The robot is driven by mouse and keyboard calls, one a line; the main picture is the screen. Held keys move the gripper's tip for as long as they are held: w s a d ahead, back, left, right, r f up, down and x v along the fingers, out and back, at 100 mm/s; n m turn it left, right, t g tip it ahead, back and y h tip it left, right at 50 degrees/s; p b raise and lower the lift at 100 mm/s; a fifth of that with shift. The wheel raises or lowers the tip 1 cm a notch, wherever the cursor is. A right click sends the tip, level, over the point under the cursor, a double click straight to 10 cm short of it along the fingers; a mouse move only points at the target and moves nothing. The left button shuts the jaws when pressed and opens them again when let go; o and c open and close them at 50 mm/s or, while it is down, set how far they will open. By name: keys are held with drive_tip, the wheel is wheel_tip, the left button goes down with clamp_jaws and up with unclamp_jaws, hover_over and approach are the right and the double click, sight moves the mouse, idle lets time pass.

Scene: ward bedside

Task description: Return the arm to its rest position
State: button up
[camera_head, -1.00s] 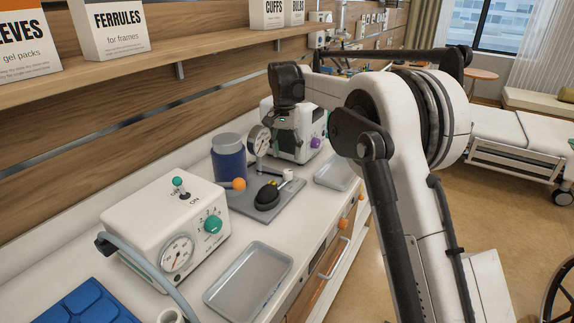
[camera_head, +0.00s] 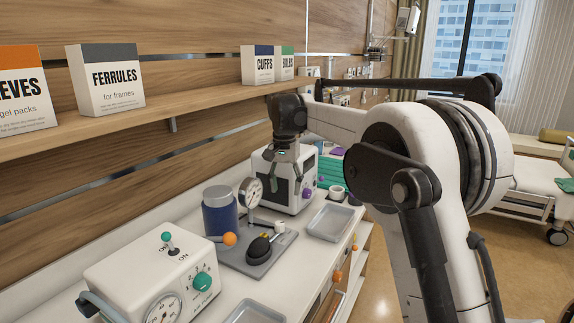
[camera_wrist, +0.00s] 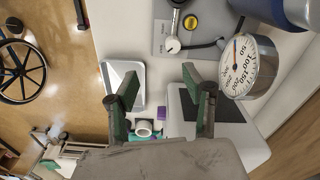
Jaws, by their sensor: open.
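My arm, white and black, reaches from the right of the head view over the counter. My gripper (camera_head: 286,160) points down in front of the white box-shaped device with the purple knob (camera_head: 268,178). In the wrist view the two dark green fingers of my gripper (camera_wrist: 160,100) stand wide apart with nothing between them. The device's white top with a dark panel (camera_wrist: 228,128) lies below the right finger. Whether the fingers touch the device cannot be told from these views.
A pressure gauge (camera_head: 250,192), blue canister (camera_head: 220,212) and grey plate (camera_head: 262,262) stand left of my gripper. A metal tray (camera_head: 331,222) lies to the right. A white control box (camera_head: 150,275) is in front. A shelf (camera_head: 120,128) with labelled boxes runs above. Open floor (camera_head: 378,270) lies right.

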drive_tip(key=s+d+r+n+t, duration=0.15)
drive_tip(key=s+d+r, duration=0.25)
drive_tip(key=s+d, duration=0.5)
drive_tip(key=s+d+r+t, duration=0.25)
drive_tip(key=s+d, duration=0.25)
drive_tip(key=s, duration=0.7)
drive_tip(key=s+d+f+t, duration=0.1)
drive_tip(key=s+d+f, duration=0.1)
drive_tip(key=s, duration=0.5)
drive_tip(key=s+d+f+n+t, duration=0.1)
drive_tip(key=s+d+f, duration=0.2)
drive_tip(key=s+f, duration=0.2)
drive_tip(key=s+d+f, duration=0.2)
drive_tip(key=s+f, duration=0.1)
drive_tip(key=s, duration=0.7)
drive_tip(key=shift+d+f+t, duration=0.25)
drive_tip(key=shift+t, duration=0.15)
drive_tip(key=shift+n, duration=0.25)
